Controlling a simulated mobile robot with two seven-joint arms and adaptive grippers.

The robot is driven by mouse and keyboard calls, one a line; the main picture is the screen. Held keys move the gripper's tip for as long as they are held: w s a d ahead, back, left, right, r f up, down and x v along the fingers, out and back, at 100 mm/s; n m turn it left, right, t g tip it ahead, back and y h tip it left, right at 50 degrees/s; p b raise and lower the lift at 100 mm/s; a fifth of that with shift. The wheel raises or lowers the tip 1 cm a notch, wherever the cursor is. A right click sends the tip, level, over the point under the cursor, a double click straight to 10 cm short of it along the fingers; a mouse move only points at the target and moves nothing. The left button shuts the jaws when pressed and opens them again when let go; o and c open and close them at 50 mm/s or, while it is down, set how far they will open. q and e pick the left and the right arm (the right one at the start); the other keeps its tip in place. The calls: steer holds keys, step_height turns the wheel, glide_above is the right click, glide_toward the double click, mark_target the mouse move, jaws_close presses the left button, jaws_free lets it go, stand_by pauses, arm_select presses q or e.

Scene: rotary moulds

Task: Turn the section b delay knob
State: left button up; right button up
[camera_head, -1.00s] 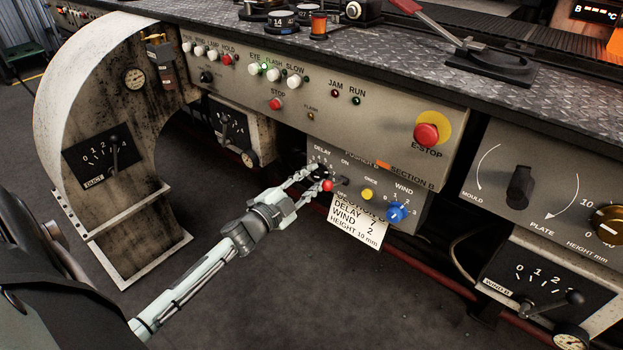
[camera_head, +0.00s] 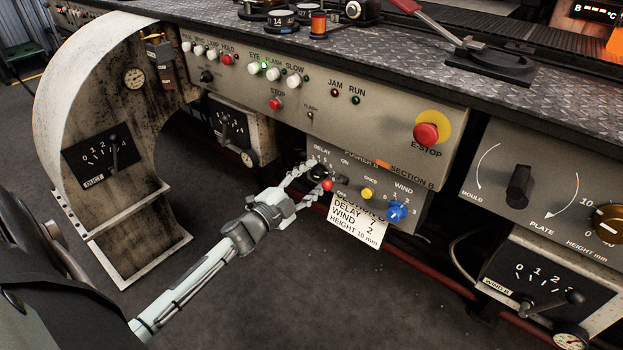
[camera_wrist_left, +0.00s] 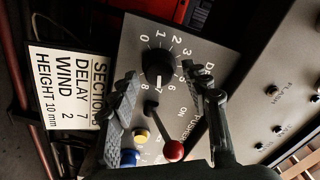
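The section B delay knob (camera_head: 318,172) is a round black dial on the grey section B panel (camera_head: 415,200), under the DELAY label. In the left wrist view the knob (camera_wrist_left: 158,62) shows a white pointer mark, which appears to point towards the 7. My left gripper (camera_head: 313,181) is at the panel with its fingers either side of the knob. In the left wrist view the left gripper (camera_wrist_left: 161,78) is open, with gaps between both fingers and the knob. A white card (camera_head: 356,221) reads section B, delay 7, wind 2, height 10 mm. My right gripper is not in view.
A red-tipped lever (camera_wrist_left: 173,150) sits close to the fingers. A yellow button (camera_head: 367,194) and a blue wind knob (camera_head: 397,212) are to its right. The red E-STOP (camera_head: 426,134) is on the panel above. The floor below the arm is clear.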

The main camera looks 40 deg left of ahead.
arm_select(q)
steer(key=s+a, duration=0.1)
steer(key=s, duration=1.1)
stand_by(0.5)
steer(key=s+d+f+n+g+y+p, duration=0.1)
steer(key=s+f+n+g+y+p, duration=0.2)
steer(key=f+n+g+y, duration=0.35)
steer(key=s+d+f+n+g+h, duration=0.1)
steer(key=s+d+f+n+g, duration=0.1)
steer(key=s+d+f+g, duration=0.2)
steer(key=s+d+f+n+g+h+p, duration=0.1)
steer(key=s+d+f+n+g+h, duration=0.1)
steer(key=s+d, duration=0.4)
step_height(320, 180, down, 2)
steer(key=shift+s+f+n+g, duration=0.2)
steer(key=shift+s+n+g, duration=0.25)
steer(key=shift+s+g, duration=0.75)
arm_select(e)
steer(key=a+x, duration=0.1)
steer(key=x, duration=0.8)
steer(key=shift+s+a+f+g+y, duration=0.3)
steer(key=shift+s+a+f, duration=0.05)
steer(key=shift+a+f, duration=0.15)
